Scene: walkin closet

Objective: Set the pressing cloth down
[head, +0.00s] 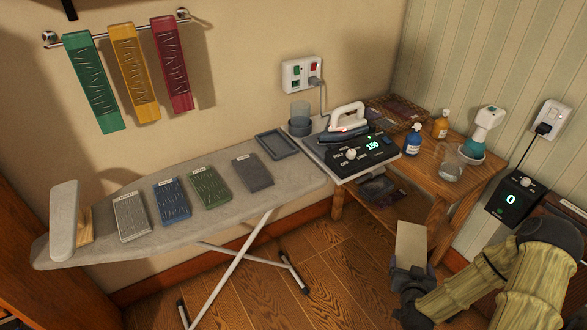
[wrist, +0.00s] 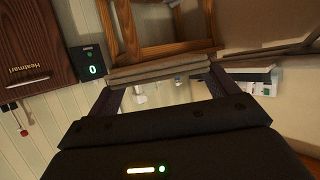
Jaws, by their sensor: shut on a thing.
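The pressing cloth appears to be the flat beige folded piece (head: 410,243) in my gripper (head: 408,272), at the lower right of the head view. My gripper is shut on its lower end, and the cloth stands up above the fingers, in the air in front of the wooden table. In the wrist view the cloth (wrist: 160,70) shows edge-on as tan layers spanning the two dark fingers. The ironing board (head: 100,249) is to the left, apart from my gripper. A shallow, empty dark tray (head: 277,144) lies at its right end.
Several folded cloths, including a blue one (head: 172,200) and a dark grey one (head: 252,172), lie in a row on the board. The iron (head: 345,125) stands on its station (head: 362,158). Bottles and a glass (head: 451,165) crowd the wooden table (head: 430,185).

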